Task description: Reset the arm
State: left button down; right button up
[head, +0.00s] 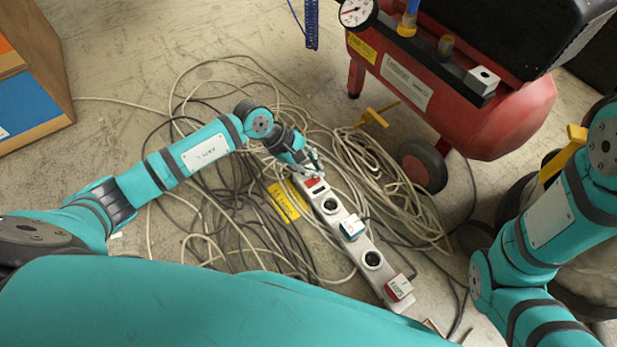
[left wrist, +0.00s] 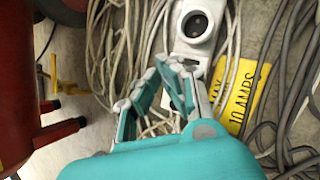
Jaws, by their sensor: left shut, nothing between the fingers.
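My left arm reaches in from the left in the head view. Its gripper (head: 312,168) is shut and empty, over the upper end of a grey power strip (head: 350,240) near its red switch (head: 314,183). I cannot tell whether the fingertips touch the strip. In the left wrist view the closed fingers (left wrist: 174,68) point toward a round socket of the strip (left wrist: 195,25). My right arm (head: 550,220) is bent at the right edge of the head view. Its gripper is out of view.
Tangled cables (head: 225,205) cover the floor around the strip. A red compressor (head: 470,110) stands upper right, a wooden box (head: 30,75) upper left.

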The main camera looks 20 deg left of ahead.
pick_arm(q)
jog(key=shift+w+d+r+p, duration=0.1)
jog(key=shift+r+p, duration=0.2)
jog(key=shift+r, duration=0.3)
jog(key=shift+w+d+r+p, duration=0.1)
jog(key=shift+r+p, duration=0.15)
jog(key=shift+r, duration=0.3)
